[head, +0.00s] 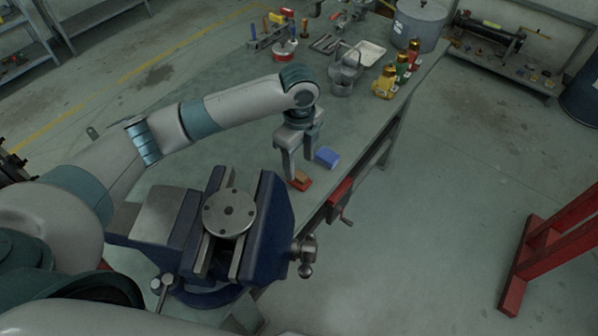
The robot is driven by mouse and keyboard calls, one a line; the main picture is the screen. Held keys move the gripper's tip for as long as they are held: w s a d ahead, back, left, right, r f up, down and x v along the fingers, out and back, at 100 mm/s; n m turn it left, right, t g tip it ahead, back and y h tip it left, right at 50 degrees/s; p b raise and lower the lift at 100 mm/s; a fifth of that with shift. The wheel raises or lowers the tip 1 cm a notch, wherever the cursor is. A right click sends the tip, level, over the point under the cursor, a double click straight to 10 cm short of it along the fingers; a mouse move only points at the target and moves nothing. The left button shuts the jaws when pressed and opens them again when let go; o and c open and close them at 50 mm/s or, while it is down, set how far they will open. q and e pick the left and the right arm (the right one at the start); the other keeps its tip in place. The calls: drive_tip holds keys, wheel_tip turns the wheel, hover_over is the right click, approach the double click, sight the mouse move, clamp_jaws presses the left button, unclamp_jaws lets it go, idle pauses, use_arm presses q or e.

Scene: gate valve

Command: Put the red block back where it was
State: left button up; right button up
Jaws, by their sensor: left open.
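The red block (302,182), with a brownish top, lies on the workbench near its front edge, just right of the big blue vise. My left gripper (303,166) points down over the bench with its jaws open. The tip of its nearer finger is right beside the red block and partly covers it; I cannot tell whether they touch. A blue block (327,157) lies just right of the gripper. My right gripper is not in view.
The blue vise with a round metal flange (229,212) stands left of the red block. A red clamp (340,196) with a handle sits at the bench edge. Bottles (385,83), a pot (418,24) and a tray (364,54) stand farther back.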

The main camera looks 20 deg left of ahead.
sight(300, 175)
use_arm(q)
wheel_tip(300, 175, up, 6)
drive_tip(key=b, duration=0.1)
idle(0.8)
drive_tip(key=shift+d, duration=0.1)
